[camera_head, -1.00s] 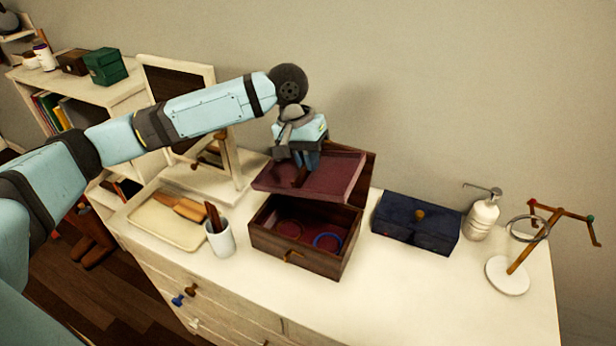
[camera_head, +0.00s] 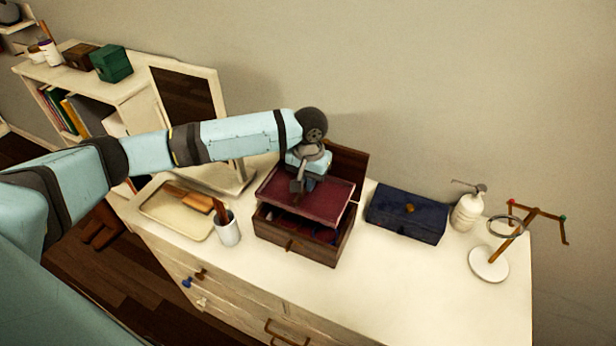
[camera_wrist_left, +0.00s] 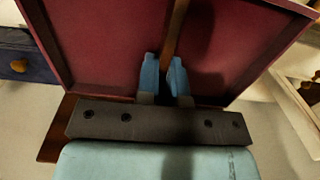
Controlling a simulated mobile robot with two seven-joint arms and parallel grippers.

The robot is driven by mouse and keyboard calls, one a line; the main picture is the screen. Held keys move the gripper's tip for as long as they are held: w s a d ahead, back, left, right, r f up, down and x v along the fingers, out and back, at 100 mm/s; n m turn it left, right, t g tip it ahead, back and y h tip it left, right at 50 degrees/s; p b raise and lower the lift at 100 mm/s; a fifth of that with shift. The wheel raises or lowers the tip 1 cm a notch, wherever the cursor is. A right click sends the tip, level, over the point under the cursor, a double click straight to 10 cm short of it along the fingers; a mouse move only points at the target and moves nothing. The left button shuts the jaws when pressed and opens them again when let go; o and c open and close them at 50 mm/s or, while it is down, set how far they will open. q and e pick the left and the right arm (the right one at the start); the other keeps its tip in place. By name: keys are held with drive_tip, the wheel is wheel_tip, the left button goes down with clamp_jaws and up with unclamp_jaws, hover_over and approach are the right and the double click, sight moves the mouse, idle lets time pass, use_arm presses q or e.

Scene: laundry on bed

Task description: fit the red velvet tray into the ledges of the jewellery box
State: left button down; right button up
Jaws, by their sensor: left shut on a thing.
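The red velvet tray (camera_head: 308,205) is over the open wooden jewellery box (camera_head: 297,246), roughly lined up with it. A gap shows between the tray's front edge and the box's front wall, and the tray looks slightly tilted. My left gripper (camera_head: 298,190) is shut on the tray's middle divider. In the left wrist view the two blue fingertips (camera_wrist_left: 164,82) pinch that divider, and the tray's red floor (camera_wrist_left: 105,50) spreads on both sides. The inside of the box is mostly hidden under the tray; the ledges cannot be seen. My right gripper is not in view.
The box's raised lid (camera_head: 346,168) stands behind the tray. A dark blue box (camera_head: 406,213) and a soap dispenser (camera_head: 469,207) are to the right, with a jewellery stand (camera_head: 489,264) beyond. A cup (camera_head: 228,232), a cream tray (camera_head: 160,221) and a mirror (camera_head: 190,95) are left.

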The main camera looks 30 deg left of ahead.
use_arm(q)
drive_tip(key=shift+r, duration=0.1)
drive_tip(key=shift+r+p, duration=0.15)
drive_tip(key=shift+p, duration=0.75)
wheel_tip(320, 180, down, 3)
drive_tip(key=shift+r+b, duration=0.1)
drive_tip(key=shift+b, duration=0.3)
wheel_tip(320, 180, down, 3)
drive_tip(key=shift+f+b, duration=0.2)
drive_tip(key=shift+b, duration=0.1)
drive_tip(key=shift+p, duration=0.7)
drive_tip(key=shift+r, duration=0.1)
drive_tip(key=shift+p, duration=0.65)
